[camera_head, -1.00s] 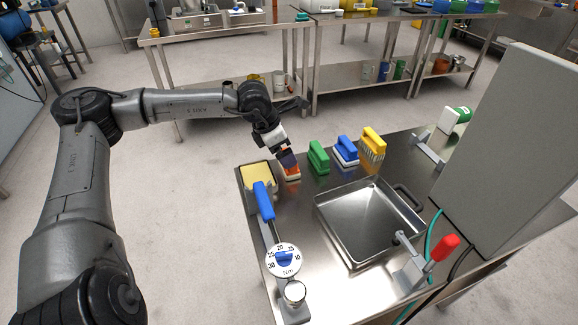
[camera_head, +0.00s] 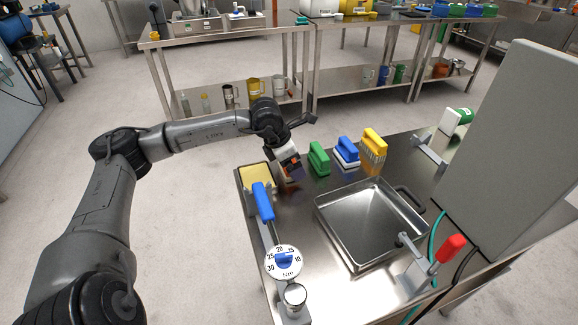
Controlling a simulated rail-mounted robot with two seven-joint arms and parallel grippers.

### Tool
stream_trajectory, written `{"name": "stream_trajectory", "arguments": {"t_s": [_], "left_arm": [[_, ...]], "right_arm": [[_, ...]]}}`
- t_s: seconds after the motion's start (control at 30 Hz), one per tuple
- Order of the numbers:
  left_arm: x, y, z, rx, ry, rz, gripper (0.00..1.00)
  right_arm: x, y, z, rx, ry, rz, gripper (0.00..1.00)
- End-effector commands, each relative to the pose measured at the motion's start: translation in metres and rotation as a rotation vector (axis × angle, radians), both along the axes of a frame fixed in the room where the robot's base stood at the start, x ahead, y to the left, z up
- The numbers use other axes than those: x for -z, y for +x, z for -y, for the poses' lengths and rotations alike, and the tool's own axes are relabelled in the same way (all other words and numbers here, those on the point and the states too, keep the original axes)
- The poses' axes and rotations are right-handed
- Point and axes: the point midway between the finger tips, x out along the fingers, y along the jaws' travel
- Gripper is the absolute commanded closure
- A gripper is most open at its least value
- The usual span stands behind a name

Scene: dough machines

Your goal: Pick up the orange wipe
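The orange wipe (camera_head: 287,168) is at the left end of a row of handled tools on the steel table. Only small orange patches of it show, because my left gripper (camera_head: 291,170) is over it and hides most of it. The gripper points down, with its fingers at the wipe. I cannot tell whether the fingers are open or shut on it. My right gripper is not in view.
A green brush (camera_head: 319,158) stands close to the right of the gripper, then a blue brush (camera_head: 347,152) and a yellow brush (camera_head: 374,146). A steel tray (camera_head: 327,217) lies in front.

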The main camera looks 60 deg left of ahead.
Motion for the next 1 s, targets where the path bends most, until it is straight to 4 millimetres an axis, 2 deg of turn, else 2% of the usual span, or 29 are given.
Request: {"name": "stream_trajectory", "arguments": {"t_s": [0.07,0.43,0.77,1.0], "left_arm": [[0.000,0.000,0.000,0.000,0.000,0.000,0.04],[0.000,0.000,0.000,0.000,0.000,-0.001,0.39],[-0.004,0.000,0.000,0.000,0.000,0.000,0.41],[-0.030,0.000,0.000,0.000,0.000,0.002,0.41]], "right_arm": [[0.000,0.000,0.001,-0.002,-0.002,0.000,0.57],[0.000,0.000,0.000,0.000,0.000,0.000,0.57],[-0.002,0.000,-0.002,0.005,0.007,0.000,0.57],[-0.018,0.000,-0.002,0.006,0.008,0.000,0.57]]}}
